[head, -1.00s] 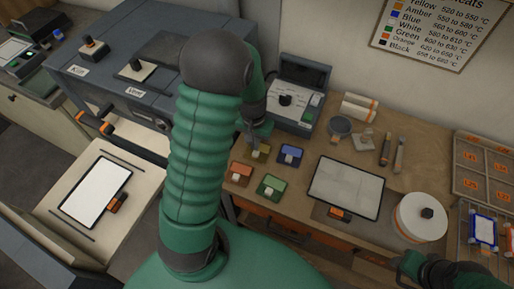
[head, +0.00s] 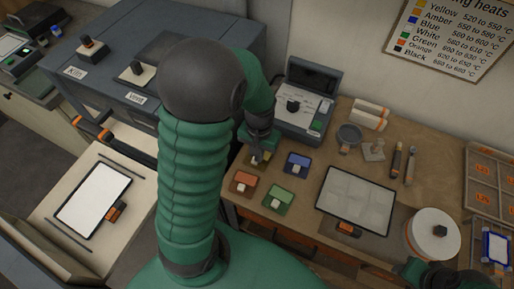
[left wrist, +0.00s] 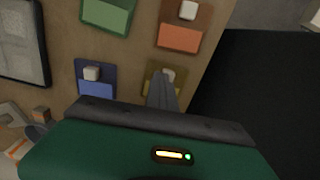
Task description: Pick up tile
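Several small coloured tiles with pale knobs lie at the left end of the wooden bench: yellow (head: 264,160), blue (head: 298,163), orange (head: 243,182) and green (head: 278,199). My left gripper (head: 258,153) points down at the yellow tile and partly covers it. In the left wrist view its fingers (left wrist: 161,82) overlap the yellow tile (left wrist: 150,90), right by its knob (left wrist: 169,75). The fingers line up, so their gap and any grip on the knob are hidden. My right gripper (head: 438,274) is dark at the lower right edge, its fingertips unclear.
A framed pale panel (head: 355,200) lies on the bench right of the tiles. A white round turntable (head: 432,234), a blue-framed tile (head: 496,247) and a grey instrument box (head: 302,112) are nearby. The kiln (head: 120,95) stands left.

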